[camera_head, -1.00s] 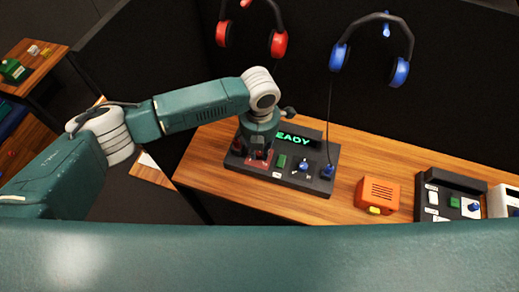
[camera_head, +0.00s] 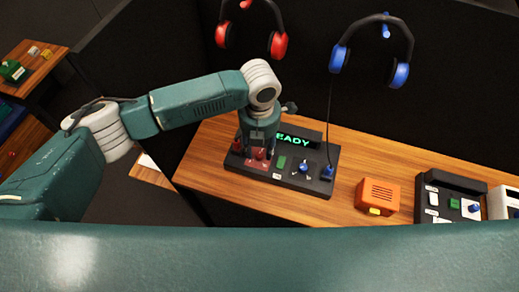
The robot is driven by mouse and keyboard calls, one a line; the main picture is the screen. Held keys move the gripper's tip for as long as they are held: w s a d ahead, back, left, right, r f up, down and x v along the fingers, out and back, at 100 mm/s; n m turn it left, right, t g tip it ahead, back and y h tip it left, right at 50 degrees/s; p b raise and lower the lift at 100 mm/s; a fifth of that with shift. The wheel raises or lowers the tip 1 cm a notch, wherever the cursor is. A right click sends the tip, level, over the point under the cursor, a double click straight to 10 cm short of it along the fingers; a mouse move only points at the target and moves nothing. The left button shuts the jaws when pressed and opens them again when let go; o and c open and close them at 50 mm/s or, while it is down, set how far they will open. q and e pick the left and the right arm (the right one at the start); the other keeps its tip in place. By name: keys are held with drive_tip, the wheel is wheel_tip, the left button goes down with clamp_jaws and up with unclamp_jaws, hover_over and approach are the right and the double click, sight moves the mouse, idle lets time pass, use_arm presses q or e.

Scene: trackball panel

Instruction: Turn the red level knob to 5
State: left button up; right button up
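The dark control panel (camera_head: 318,188) lies on the wooden desk with a green display, partly covered, reading "EADY". The red level knob (camera_head: 260,154) shows on the panel's left part, above a red label plate. My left gripper (camera_head: 258,149) points down at this knob, its fingers parted on either side of it. The fingertips are small and dark, so I cannot tell whether they touch it. The knob's pointer and scale are too small to read. My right gripper is not in view.
A green button (camera_head: 281,161) and a blue knob (camera_head: 304,168) sit right of the red knob. A blue plug (camera_head: 327,172) with a cable stands at the panel's right. Red headphones (camera_head: 278,45) and blue headphones (camera_head: 399,75) hang behind. An orange box (camera_head: 377,194) stands to the right.

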sight(260, 154)
use_arm(q)
wheel_tip(260, 154, up, 10)
idle(0.3)
drive_tip(key=shift+f, duration=0.15)
